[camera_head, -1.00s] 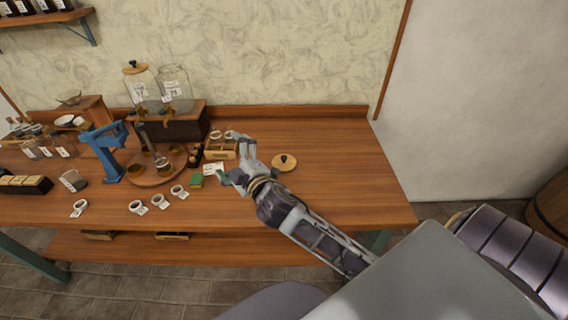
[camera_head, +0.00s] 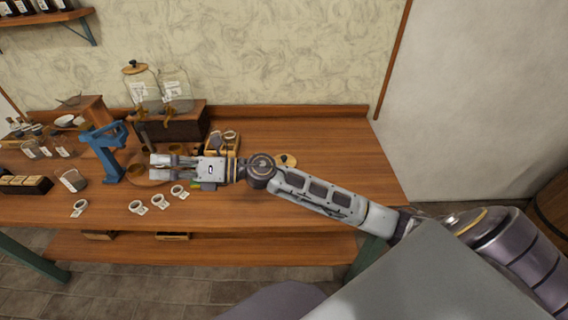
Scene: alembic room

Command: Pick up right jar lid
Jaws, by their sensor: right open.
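A round wooden lid (camera_head: 290,158) with a dark knob lies on the right part of the table, partly hidden behind my right arm. Two glass jars stand at the back on a wooden stand: the left jar (camera_head: 143,90) has a wooden lid (camera_head: 132,66) on it, and the right jar (camera_head: 175,90) has no lid on top. My right gripper (camera_head: 154,168) is open and points left, over the area of the round wooden tray, well left of the loose lid. It holds nothing that I can see. My left gripper is not in view.
Several white cups (camera_head: 158,201) with tags stand along the front of the wooden table (camera_head: 330,150). A blue press (camera_head: 103,150) stands left of the gripper. A small wooden box (camera_head: 231,140) is behind my wrist. The table's right end is clear.

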